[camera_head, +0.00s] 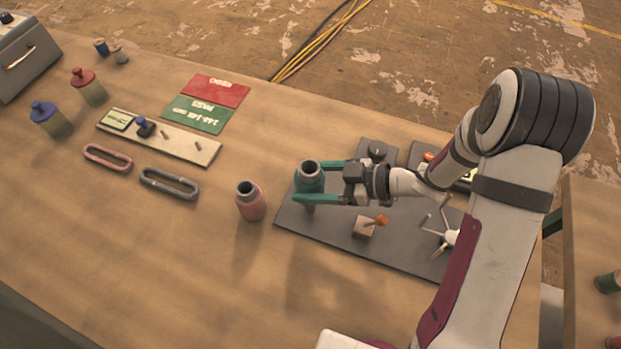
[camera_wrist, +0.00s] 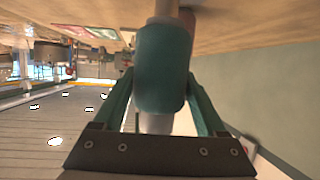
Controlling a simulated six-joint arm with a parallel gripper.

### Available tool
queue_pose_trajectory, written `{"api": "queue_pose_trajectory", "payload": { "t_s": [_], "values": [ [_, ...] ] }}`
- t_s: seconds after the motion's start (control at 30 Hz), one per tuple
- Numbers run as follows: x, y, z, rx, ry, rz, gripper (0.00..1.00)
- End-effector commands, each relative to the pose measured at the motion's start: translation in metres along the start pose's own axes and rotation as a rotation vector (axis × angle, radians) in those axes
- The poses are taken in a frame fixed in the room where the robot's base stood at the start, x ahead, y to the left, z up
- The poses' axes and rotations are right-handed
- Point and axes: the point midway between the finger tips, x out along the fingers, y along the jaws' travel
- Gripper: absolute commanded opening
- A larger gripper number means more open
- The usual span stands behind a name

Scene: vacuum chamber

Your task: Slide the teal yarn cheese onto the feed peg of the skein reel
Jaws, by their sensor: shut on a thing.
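The teal yarn cheese (camera_head: 309,184) is upright between the fingers of my gripper (camera_head: 308,183), which is shut on its sides. In the wrist view the teal cheese (camera_wrist: 162,70) fills the space between the green fingers, with its pale tube showing at the ends. It is over the left end of the dark base plate (camera_head: 330,238) of the skein reel. The white-armed reel (camera_head: 447,237) is at the plate's right, partly behind my arm.
A pink yarn cheese (camera_head: 251,202) stands just left of the plate. A block with an orange knob (camera_head: 366,227) sits on the plate. Grey (camera_head: 169,183) and pink (camera_head: 107,157) skein loops lie farther left. The table's front middle is clear.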

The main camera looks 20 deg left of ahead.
Motion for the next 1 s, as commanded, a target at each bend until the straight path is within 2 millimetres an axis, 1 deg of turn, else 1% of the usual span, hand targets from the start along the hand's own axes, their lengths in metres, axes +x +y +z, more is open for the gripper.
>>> {"api": "queue_pose_trajectory", "payload": {
  "t_s": [0.23,1.0],
  "values": [
    [0.001,0.0,0.002,0.001,0.0,0.0,0.14],
    [0.013,0.0,0.03,0.001,0.0,0.0,0.14]
  ]
}}
